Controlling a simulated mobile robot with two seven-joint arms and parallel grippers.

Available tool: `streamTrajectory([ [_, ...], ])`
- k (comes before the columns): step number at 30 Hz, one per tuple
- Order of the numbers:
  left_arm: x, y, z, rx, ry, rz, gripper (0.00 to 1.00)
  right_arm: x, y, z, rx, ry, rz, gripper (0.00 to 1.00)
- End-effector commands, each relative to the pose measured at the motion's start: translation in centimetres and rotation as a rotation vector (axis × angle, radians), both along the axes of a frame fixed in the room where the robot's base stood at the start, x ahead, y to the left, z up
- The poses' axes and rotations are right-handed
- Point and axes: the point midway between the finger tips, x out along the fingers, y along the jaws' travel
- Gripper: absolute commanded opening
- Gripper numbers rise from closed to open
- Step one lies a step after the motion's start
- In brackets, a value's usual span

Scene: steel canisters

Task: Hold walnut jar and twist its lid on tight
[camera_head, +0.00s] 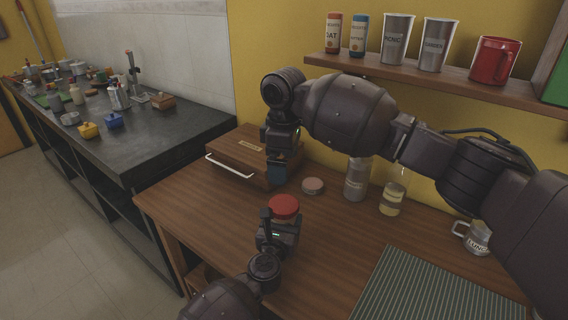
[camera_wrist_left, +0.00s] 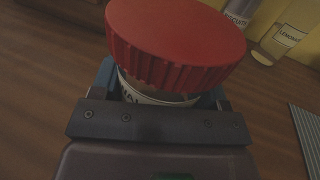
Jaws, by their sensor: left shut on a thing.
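The walnut jar has a wide red ribbed lid (camera_head: 284,206) resting on its mouth. My left gripper (camera_head: 279,226) is shut around the jar below the lid. In the left wrist view the red lid (camera_wrist_left: 178,42) fills the top, and part of the jar's pale label (camera_wrist_left: 150,97) shows beneath it. Whether the lid sits fully down cannot be told. My right gripper (camera_head: 281,176) points down beyond the lid, apart from it, in front of the wooden box. Its blue fingertips are seen edge-on, so their gap is unclear.
The wooden box (camera_head: 222,152) is behind. A striped mat (camera_head: 425,290) lies at front right. A shelf (camera_head: 400,70) hangs above.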

Motion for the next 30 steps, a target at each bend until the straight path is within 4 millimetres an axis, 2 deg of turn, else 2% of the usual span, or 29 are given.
streamTrajectory([
  [1,0.0,0.0,0.0,0.000,0.000,0.000,0.02,0.0,0.0,0.0,0.000,0.000,0.000,1.00],
  [2,0.0,0.0,0.0,0.000,0.000,0.000,0.71,0.0,0.0,0.0,0.000,0.000,0.000,1.00],
  [7,0.0,0.0,0.0,0.000,0.000,0.000,0.97,0.0,0.0,0.0,0.000,0.000,0.000,1.00],
  [19,-0.5,0.1,0.1,0.000,0.000,0.000,0.98,0.0,0.0,0.4,0.000,-0.005,0.000,1.00],
  [23,-1.7,0.4,0.2,-0.001,-0.001,0.000,0.98,-0.1,0.0,1.5,0.000,-0.016,0.000,1.00],
  [30,-5.0,1.3,0.3,-0.001,-0.002,0.001,0.98,-0.3,0.0,3.7,0.000,-0.040,0.000,1.00],
])
